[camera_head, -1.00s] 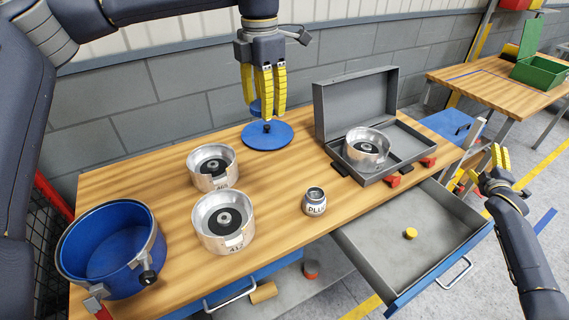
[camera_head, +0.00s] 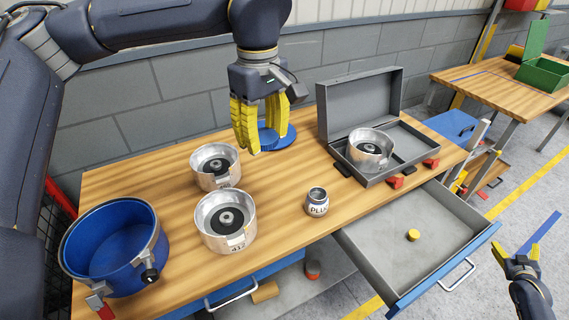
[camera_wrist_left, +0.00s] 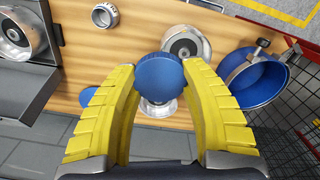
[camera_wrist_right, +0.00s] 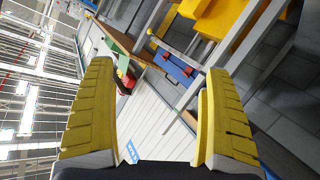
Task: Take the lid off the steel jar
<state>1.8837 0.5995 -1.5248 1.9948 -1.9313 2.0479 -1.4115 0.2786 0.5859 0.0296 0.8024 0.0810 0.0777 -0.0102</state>
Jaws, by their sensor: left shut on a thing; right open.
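The steel jar (camera_head: 317,203), a small silver jar with a "PLUS" label, stands upright near the middle of the table. It also shows at the top of the left wrist view (camera_wrist_left: 104,15). Its top is a metal ring with a grey middle; I cannot tell whether a lid is on it. My left gripper (camera_head: 267,143) is left of and behind the jar, above the table. It is shut on a round blue piece (camera_wrist_left: 160,78), seen clearly in the left wrist view. My right gripper (camera_head: 516,252) is open and empty, off the table's right side.
A blue disc (camera_head: 286,138) lies behind the left gripper. Two steel housings (camera_head: 214,166) (camera_head: 226,220) and a blue pot (camera_head: 85,248) stand to the left. A grey open case (camera_head: 386,178) holds another housing. The open drawer (camera_head: 385,245) sticks out in front with a yellow piece (camera_head: 413,235).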

